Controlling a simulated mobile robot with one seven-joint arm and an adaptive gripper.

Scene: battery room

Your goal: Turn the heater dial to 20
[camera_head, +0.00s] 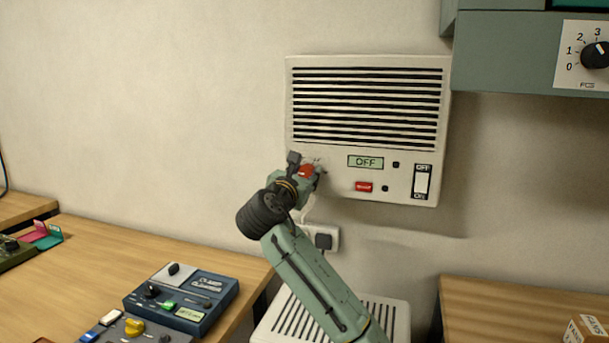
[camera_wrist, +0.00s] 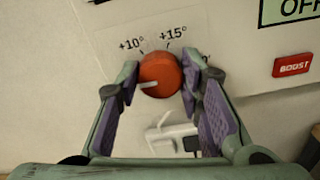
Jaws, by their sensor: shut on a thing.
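The heater (camera_head: 298,120) is a white wall unit with a black grille and a display (camera_head: 366,162) reading OFF. Its red-orange dial (camera_wrist: 160,75) sits between my gripper's fingers; in the head view the dial (camera_head: 306,171) is partly covered by my gripper (camera_head: 301,167). My gripper (camera_wrist: 160,80) is shut on the dial, one purple-padded finger on each side. The dial's pale mark points left and slightly down in the wrist view, below the +10° label (camera_wrist: 131,44). The +15° label (camera_wrist: 173,34) is above the dial. Another label is mostly hidden by the right finger.
A red BOOST button (camera_head: 364,187) and a rocker switch (camera_head: 422,183) lie right of the dial. A socket with a plug (camera_head: 323,240) is below the heater. A grey cabinet (camera_head: 505,55) juts out at upper right. A control box (camera_head: 205,290) stands on the left bench.

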